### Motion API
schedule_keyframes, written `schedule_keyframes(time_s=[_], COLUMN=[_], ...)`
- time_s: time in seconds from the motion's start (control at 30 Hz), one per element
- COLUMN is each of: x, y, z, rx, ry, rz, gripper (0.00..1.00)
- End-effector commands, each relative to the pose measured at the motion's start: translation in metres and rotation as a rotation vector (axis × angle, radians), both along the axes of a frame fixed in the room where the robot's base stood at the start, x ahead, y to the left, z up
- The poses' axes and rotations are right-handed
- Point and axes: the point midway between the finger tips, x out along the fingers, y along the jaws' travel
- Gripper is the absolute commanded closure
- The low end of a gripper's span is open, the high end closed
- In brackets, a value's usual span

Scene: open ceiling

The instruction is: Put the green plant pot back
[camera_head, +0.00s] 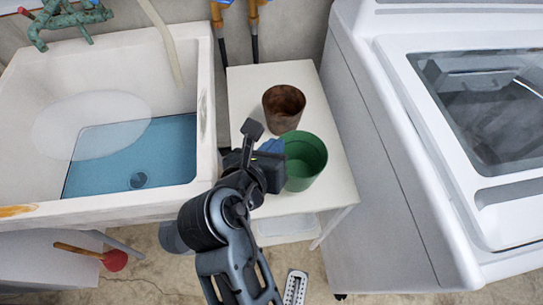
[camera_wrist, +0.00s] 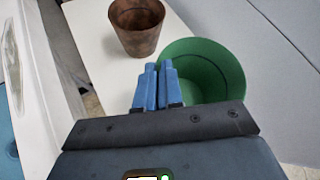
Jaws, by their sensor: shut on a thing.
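The green plant pot (camera_head: 305,162) is over the front part of a small white table, just right of my gripper (camera_head: 274,147). In the wrist view the green pot (camera_wrist: 212,68) is upright with its open top showing. My gripper's blue fingers (camera_wrist: 158,85) are close together at the pot's left rim, shut on its wall. The pot's base is hidden, so I cannot tell whether it touches the table. A brown rusty pot (camera_head: 284,107) stands upright behind it; it also shows in the wrist view (camera_wrist: 137,26).
The white table (camera_head: 248,90) has bare room at its back and left. A sink (camera_head: 165,35) with blue water borders it on the left. A white washing machine (camera_head: 385,170) stands close on the right. A red plunger (camera_head: 114,260) lies on the floor.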

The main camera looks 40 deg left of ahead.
Motion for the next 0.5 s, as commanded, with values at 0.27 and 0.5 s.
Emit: schedule_keyframes(time_s=[0.27,0.5], x=[-0.001,0.0], y=[0.005,0.005], z=[-0.02,-0.043], rx=[-0.001,0.001], ry=[0.002,-0.001], rz=[0.001,0.001], gripper=[1.0,1.0])
